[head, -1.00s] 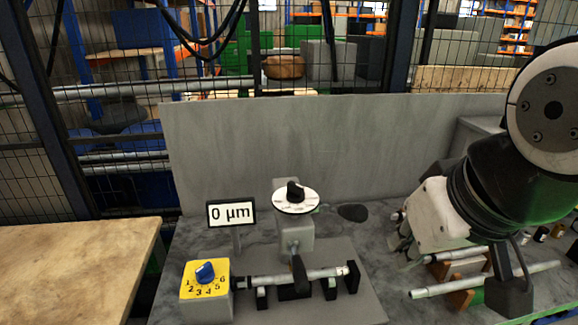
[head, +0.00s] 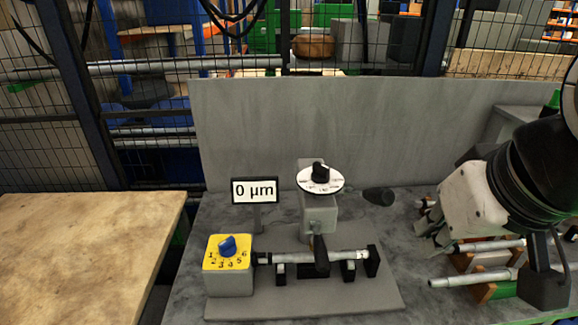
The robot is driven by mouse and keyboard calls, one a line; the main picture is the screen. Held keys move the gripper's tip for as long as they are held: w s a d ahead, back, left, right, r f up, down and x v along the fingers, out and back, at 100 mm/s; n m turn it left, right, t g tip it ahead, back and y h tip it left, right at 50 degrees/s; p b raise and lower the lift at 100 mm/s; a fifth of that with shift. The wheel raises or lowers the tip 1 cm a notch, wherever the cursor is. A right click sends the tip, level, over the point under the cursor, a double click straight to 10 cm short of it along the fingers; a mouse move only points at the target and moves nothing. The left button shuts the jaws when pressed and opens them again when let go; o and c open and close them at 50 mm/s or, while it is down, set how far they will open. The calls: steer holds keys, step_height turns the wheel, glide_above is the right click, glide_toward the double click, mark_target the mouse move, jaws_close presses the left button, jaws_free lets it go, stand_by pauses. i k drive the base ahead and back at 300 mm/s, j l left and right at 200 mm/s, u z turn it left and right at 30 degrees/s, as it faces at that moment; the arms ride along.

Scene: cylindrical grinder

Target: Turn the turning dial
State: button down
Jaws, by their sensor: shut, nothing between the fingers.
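A white round dial with a black knob (head: 320,172) sits on a grey post of the small grinder. A yellow box with a blue knob (head: 228,245) and numbers around it stands at the front left. A display (head: 255,191) between and behind them reads "0 µm". A grey rod (head: 345,255) lies in black supports in front of the post. My gripper (head: 428,222) is shut and empty, to the right of both knobs and apart from them. It hangs above the table near some loose rods, and its fingertips are small and partly blurred.
Light metal rods (head: 472,278) lie on brown and green holders at the right, under my arm. A dark oval object (head: 379,196) is between the white dial and my gripper. A grey panel (head: 290,130) stands behind. A wooden table (head: 80,245) is at the left.

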mark_target(228, 248)
steer(key=i+j+u, duration=0.1)
steer(key=j, duration=0.3)
steer(key=i+j+u, duration=0.1)
steer(key=j, duration=0.3)
steer(key=i+j+u, duration=0.1)
steer(key=j, duration=0.3)
steer(key=i+j+u, duration=0.1)
steer(key=j, duration=0.25)
